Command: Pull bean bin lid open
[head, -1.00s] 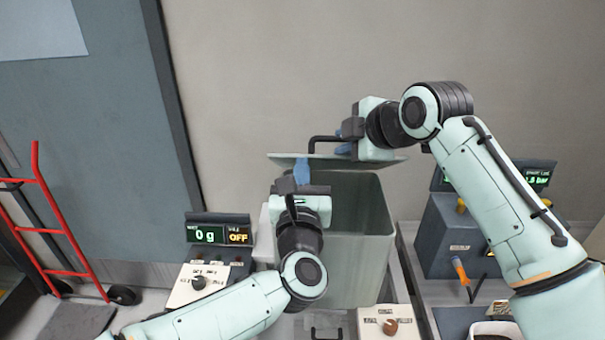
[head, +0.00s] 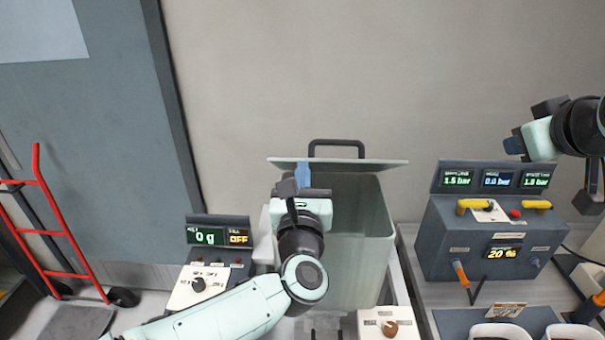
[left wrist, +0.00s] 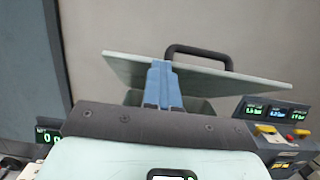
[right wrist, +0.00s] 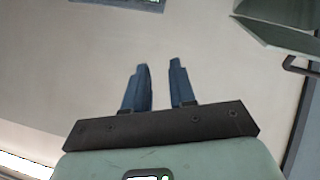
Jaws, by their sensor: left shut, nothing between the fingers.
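The bean bin (head: 358,260) is a pale green-grey box in the middle of the head view. Its lid (head: 385,164) is raised at the back, with the dark bin mouth showing below it. The lid's black handle (head: 337,143) is free of any gripper. My left gripper (head: 303,172) is shut and empty, its blue fingers in front of the lid's left part; I cannot tell whether they touch it. The lid also shows in the left wrist view (left wrist: 220,80). My right gripper (head: 513,143) is far right of the bin, open and empty in the right wrist view (right wrist: 160,72).
A grey control box (head: 490,235) with displays and yellow handles stands right of the bin. A scale panel (head: 218,234) reading 0 g is at the left. A red hand truck (head: 50,230) stands farther left. Two white containers are at the bottom right. The wall is bare.

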